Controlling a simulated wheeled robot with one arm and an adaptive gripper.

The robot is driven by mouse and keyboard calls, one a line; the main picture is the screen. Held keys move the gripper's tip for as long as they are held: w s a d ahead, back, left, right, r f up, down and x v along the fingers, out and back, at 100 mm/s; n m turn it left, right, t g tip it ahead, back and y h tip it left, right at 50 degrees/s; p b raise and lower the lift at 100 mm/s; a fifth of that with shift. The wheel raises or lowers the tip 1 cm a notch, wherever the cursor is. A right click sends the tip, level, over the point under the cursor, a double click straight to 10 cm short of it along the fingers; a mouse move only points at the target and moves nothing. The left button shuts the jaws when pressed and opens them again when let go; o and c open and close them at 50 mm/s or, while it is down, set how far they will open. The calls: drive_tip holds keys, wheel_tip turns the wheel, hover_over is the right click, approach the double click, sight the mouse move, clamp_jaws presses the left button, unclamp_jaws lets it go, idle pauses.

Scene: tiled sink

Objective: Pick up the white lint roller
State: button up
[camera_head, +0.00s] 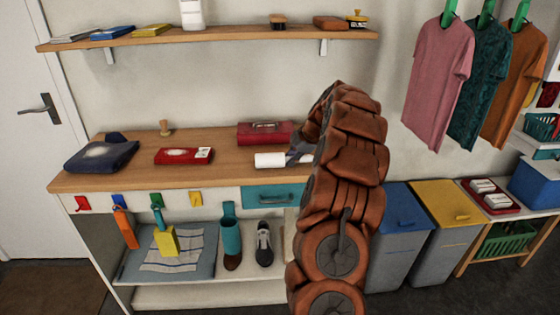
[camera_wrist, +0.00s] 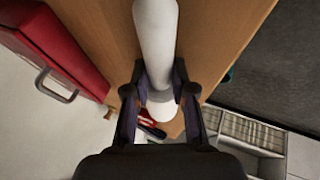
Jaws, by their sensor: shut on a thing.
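The white lint roller (camera_head: 270,160) is over the wooden counter (camera_head: 225,176), near the red toolbox. Its white cylinder also shows in the wrist view (camera_wrist: 155,32), running from the top edge down between the fingers. My gripper (camera_head: 297,156) is at the right end of the roller, partly hidden by my arm in the head view. In the wrist view my gripper (camera_wrist: 160,88) is shut on the roller, one dark finger on each side. I cannot tell whether the roller touches the counter.
A red toolbox (camera_head: 265,132) stands just behind the roller. A red box (camera_head: 183,156), folded dark clothing (camera_head: 101,157) and a wooden peg (camera_head: 164,128) are to the left. A shelf (camera_head: 215,38) hangs above. Two bins (camera_head: 398,235) (camera_head: 443,228) stand right of the counter.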

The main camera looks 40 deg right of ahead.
clamp_jaws()
drive_tip(key=shift+r+b, duration=0.5)
drive_tip(key=shift+r, duration=0.8)
drive_tip(key=shift+a+r, duration=0.1)
drive_tip(key=shift+r, duration=0.4)
drive_tip(key=s+a+r+b, duration=0.1)
drive_tip(key=s+a+b, duration=0.2)
drive_tip(key=s+a, duration=0.6)
drive_tip(key=shift+a+r, duration=0.2)
drive_tip(key=shift+a, duration=1.8)
